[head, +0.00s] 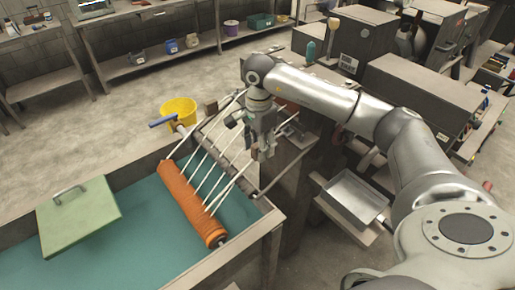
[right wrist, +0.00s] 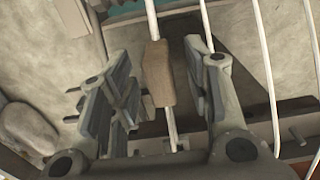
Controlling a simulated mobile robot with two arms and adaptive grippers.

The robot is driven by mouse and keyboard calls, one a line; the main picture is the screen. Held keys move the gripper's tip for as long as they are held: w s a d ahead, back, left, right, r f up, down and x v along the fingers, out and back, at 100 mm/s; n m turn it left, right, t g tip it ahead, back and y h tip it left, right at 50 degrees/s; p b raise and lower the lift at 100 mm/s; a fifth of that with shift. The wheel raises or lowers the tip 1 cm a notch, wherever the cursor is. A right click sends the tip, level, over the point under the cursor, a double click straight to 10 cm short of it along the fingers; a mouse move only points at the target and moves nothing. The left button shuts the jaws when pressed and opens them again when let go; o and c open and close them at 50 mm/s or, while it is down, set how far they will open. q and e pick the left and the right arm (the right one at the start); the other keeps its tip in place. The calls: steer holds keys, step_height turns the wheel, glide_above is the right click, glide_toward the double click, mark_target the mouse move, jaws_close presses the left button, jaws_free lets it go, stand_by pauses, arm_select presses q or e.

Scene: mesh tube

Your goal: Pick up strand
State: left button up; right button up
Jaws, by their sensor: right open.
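Several white strands (head: 207,165) run from an orange ribbed tube (head: 190,200) up to a dark rack at the trough's far edge. My right gripper (head: 262,148) hangs over the rack's right part, among the upper ends of the strands. In the right wrist view my right gripper (right wrist: 163,85) is open. One strand (right wrist: 153,20) passes between its fingers, with a tan block (right wrist: 158,73) on it. The block stands apart from the right finger; whether it touches the left one I cannot tell. Other strands (right wrist: 265,60) lie to the right. My left gripper is not in view.
The tube lies over a teal-lined trough (head: 262,205) with a raised rim. A green lid (head: 85,222) with a handle sits at its left. A yellow bucket (head: 179,109) stands behind. A metal tray (head: 353,196) and grey cabinets (head: 420,98) stand at the right.

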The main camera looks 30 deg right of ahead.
steer(key=shift+f, duration=1.05)
jaws_close()
steer(key=shift+r, duration=0.1)
steer(key=shift+r, duration=0.2)
step_height(320, 180, up, 2)
steer(key=shift+w+b, duration=0.1)
steer(key=shift+b, duration=0.25)
steer(key=s+a+r, duration=0.3)
steer(key=s+r, duration=0.3)
steer(key=r, duration=0.1)
steer(key=s+a+r, duration=0.3)
steer(key=s+r, duration=0.4)
steer(key=r, duration=0.1)
